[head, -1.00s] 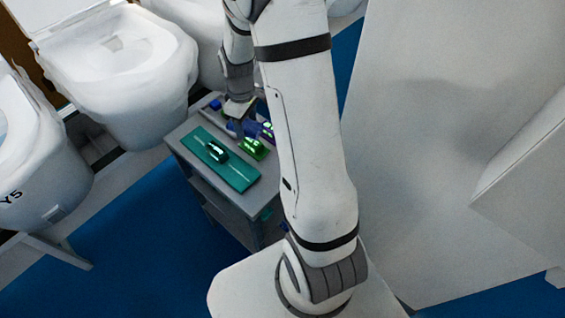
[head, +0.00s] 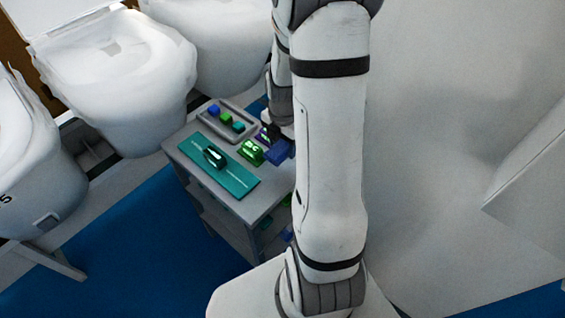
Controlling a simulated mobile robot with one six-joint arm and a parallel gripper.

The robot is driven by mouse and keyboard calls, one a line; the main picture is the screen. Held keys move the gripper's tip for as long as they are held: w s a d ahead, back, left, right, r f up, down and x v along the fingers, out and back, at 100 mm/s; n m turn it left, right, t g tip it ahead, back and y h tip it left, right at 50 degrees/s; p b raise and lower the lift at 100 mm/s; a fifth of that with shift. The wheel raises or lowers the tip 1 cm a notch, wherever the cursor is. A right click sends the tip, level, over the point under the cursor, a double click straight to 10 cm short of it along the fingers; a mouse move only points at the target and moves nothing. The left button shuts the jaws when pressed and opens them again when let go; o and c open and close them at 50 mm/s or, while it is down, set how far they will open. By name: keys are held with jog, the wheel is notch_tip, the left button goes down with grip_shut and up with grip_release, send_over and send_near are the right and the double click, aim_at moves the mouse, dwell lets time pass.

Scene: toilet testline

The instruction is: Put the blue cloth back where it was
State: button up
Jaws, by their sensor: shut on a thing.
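The blue cloth (head: 279,153) shows as a dark blue piece below my gripper (head: 273,139), over the right side of the grey cart's top. My gripper is shut on it. My arm stands in front and hides part of the gripper and the cart's right edge. I cannot tell whether the cloth touches the cart top.
The grey cart (head: 178,153) carries a grey tray (head: 243,133) with small blue, green and teal pieces. A teal mat (head: 236,178) bears a dark green object (head: 214,156). A green item (head: 251,151) and a purple item (head: 263,137) are close beside the cloth. White toilets (head: 120,75) stand behind and left.

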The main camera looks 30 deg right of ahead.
aim_at(283, 167)
jog(key=shift+f, duration=3.55)
jog(key=shift+f, duration=0.15)
jog(key=o, duration=0.9)
jog(key=shift+o, duration=0.2)
